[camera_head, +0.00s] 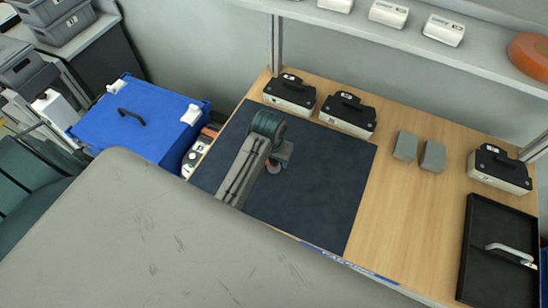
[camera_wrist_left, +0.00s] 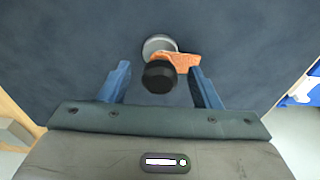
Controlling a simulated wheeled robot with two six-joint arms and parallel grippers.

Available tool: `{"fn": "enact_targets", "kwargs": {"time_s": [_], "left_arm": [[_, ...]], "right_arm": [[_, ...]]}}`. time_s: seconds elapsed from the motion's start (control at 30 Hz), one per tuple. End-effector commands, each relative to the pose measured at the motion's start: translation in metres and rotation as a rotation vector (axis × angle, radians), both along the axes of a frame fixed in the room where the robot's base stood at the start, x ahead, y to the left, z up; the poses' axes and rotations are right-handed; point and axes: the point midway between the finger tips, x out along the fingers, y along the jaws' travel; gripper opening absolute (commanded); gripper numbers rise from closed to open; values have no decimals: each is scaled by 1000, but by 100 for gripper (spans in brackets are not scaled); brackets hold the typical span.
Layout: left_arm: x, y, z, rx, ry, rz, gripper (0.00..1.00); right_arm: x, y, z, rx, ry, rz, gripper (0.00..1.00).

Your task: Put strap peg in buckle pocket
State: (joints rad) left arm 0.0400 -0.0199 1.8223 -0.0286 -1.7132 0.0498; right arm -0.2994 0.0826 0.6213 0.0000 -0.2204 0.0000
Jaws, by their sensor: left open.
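A small part with a black round knob (camera_wrist_left: 159,77), an orange flat piece (camera_wrist_left: 180,61) and a silver disc (camera_wrist_left: 159,44) is on the dark mat; I take it for the strap peg and its buckle, but cannot tell where one ends. My left gripper (camera_wrist_left: 160,70) is open, with one blue finger on each side of the black knob; no contact is visible. In the head view the left gripper (camera_head: 276,160) is over the middle of the mat and mostly hidden by its own wrist. A buckle pocket cannot be made out. My right gripper is not in view.
The dark mat (camera_head: 320,190) lies on a wooden table (camera_head: 405,200). Black-and-cream cases (camera_head: 290,92) stand at its back edge, two grey blocks (camera_head: 405,146) right of the mat, and a black tray (camera_head: 480,270) with a silver handle at far right. A blue box (camera_head: 150,110) is at left.

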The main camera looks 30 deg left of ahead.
Motion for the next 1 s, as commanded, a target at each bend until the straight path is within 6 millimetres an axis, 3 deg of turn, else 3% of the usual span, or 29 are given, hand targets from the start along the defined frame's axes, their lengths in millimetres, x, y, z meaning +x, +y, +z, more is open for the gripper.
{"fn": "enact_targets", "kwargs": {"time_s": [0.3,0.6,1.0], "left_arm": [[1,0,-7,0,-1,0,57],[1,0,-7,0,-1,0,0],[2,0,0,0,-5,0,0]], "right_arm": [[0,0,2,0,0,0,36],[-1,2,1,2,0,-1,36],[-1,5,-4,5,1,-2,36]]}}
